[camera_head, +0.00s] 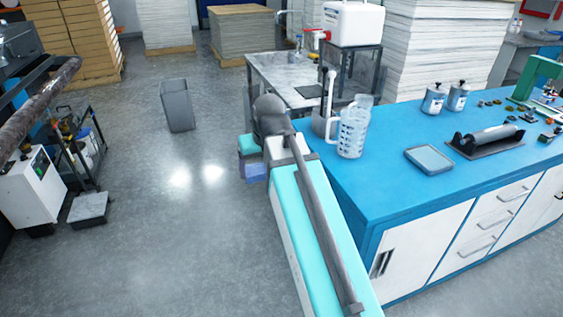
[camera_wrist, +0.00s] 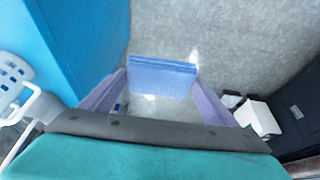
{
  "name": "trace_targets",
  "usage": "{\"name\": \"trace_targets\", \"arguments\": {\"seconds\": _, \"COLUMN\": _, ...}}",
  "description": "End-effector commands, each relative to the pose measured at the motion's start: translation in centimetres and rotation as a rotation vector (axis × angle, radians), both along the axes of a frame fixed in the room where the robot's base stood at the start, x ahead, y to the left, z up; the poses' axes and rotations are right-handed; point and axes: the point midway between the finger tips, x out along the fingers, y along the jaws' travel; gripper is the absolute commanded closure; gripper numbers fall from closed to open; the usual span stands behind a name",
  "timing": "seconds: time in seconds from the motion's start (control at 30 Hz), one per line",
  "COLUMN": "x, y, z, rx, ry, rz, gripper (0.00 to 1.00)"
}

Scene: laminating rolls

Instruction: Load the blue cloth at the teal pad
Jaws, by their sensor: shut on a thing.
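The blue cloth (camera_wrist: 162,76) is a folded, flat-edged blue piece in the wrist view. It sits between the two lilac fingers of my gripper (camera_wrist: 160,82), which is shut on it above the grey floor. In the head view my gripper (camera_head: 256,173) is low beside the left end of the blue counter, partly hidden by my arm; I cannot clearly separate the cloth from the fingers there. A flat grey-teal pad (camera_head: 430,159) with a darker rim lies on the counter, and it appears empty. My gripper is well to its left.
The blue counter (camera_head: 385,187) carries a clear jug (camera_head: 352,132), two small cans (camera_head: 434,100) and a black roller on a plate (camera_head: 487,138). A grey bin (camera_head: 177,105) stands on the floor. A marble-topped table (camera_head: 283,77) is behind. Floor left of my arm is open.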

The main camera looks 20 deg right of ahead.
Motion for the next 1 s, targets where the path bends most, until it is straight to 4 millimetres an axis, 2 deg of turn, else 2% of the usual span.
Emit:
{"name": "trace_targets", "arguments": {"seconds": 0.1, "x": -0.4, "y": 1.7, "z": 0.0, "rx": 0.000, "ry": -0.002, "rz": 0.001, "gripper": 0.37}}
{"name": "trace_targets", "arguments": {"seconds": 0.2, "x": -0.5, "y": 2.3, "z": 0.1, "rx": -0.001, "ry": -0.002, "rz": -0.001, "gripper": 0.37}}
{"name": "trace_targets", "arguments": {"seconds": 1.0, "x": -0.5, "y": 3.0, "z": 0.1, "rx": 0.000, "ry": -0.002, "rz": 0.007, "gripper": 0.37}}
